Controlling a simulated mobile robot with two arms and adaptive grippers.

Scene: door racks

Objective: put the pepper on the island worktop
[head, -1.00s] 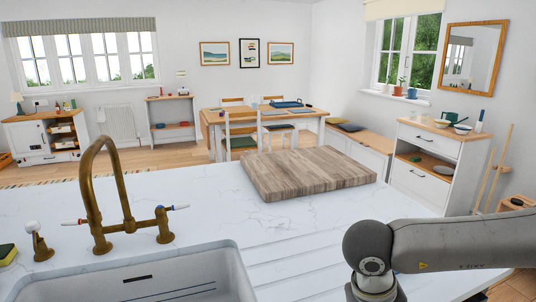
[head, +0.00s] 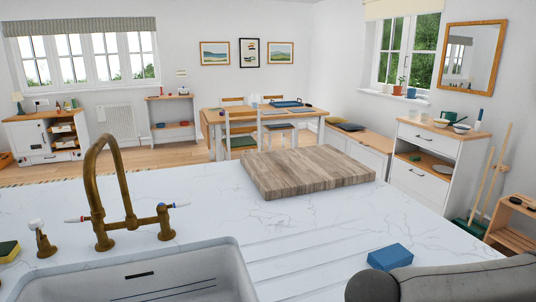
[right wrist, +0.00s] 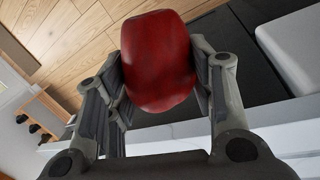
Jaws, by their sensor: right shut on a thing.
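The red pepper (right wrist: 158,60) is held between the fingers of my right gripper (right wrist: 160,78) in the right wrist view. The fingers press on its two sides, and wooden floor and a dark surface show behind it. The island worktop (head: 205,212) is white marble-patterned and fills the near part of the head view. My right arm shows only at the lower right corner of the head view; its gripper and the pepper are out of that view. My left gripper is in neither view.
A wooden chopping board (head: 310,171) lies on the worktop's far side. A blue block (head: 390,257) lies at the near right. A sink (head: 190,274) with a brass tap (head: 103,200) is at the left, with a sponge (head: 8,251). The worktop between sink and board is clear.

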